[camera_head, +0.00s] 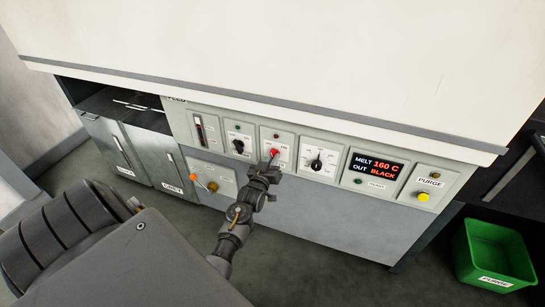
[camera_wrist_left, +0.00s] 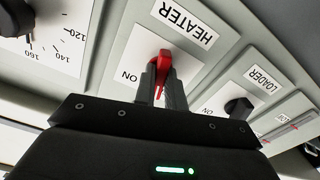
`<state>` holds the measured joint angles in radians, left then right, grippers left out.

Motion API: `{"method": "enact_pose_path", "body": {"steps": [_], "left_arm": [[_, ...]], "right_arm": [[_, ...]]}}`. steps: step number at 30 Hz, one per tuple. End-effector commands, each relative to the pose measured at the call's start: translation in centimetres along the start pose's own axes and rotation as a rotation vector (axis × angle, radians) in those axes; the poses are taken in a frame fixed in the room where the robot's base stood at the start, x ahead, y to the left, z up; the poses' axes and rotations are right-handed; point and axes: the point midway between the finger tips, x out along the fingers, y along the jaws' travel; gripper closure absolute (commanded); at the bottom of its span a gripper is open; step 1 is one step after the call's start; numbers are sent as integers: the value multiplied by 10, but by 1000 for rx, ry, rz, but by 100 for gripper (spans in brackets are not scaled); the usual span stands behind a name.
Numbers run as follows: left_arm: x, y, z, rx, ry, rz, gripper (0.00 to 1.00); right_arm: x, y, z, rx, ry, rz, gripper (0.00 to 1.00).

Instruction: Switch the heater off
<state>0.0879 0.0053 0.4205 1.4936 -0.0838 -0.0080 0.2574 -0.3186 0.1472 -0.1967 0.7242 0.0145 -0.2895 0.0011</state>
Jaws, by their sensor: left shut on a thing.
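The heater switch is a red lever (camera_head: 274,152) on its own plate in the pale control panel (camera_head: 232,171). My left gripper (camera_head: 268,164) reaches it from below and is shut on it. In the left wrist view the red lever (camera_wrist_left: 165,62) stands between the two dark fingers of my left gripper (camera_wrist_left: 162,84). The HEATER label (camera_wrist_left: 185,22) and an ON label (camera_wrist_left: 130,76) show beside it. The fingers hide part of the lever and plate, so I cannot tell its exact setting. My right gripper is out of view.
A black loader knob (camera_head: 239,146) is left of the heater switch, a temperature dial (camera_head: 317,164) right of it. The display (camera_head: 376,169) reads MELT 160 C, OUT BLACK. Further right is a yellow purge button (camera_head: 423,197). A green bin (camera_head: 466,257) stands on the floor at right.

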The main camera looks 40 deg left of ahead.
Motion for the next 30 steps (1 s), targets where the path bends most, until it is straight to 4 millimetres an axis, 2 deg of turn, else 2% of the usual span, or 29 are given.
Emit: {"method": "enact_pose_path", "body": {"steps": [2,12,30], "left_arm": [[0,0,-2,-55,-1,-2,100],[0,0,-1,-213,1,-2,100],[0,0,-1,-253,2,-1,100]], "right_arm": [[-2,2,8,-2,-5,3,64],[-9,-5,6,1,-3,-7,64],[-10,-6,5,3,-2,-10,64]]}}
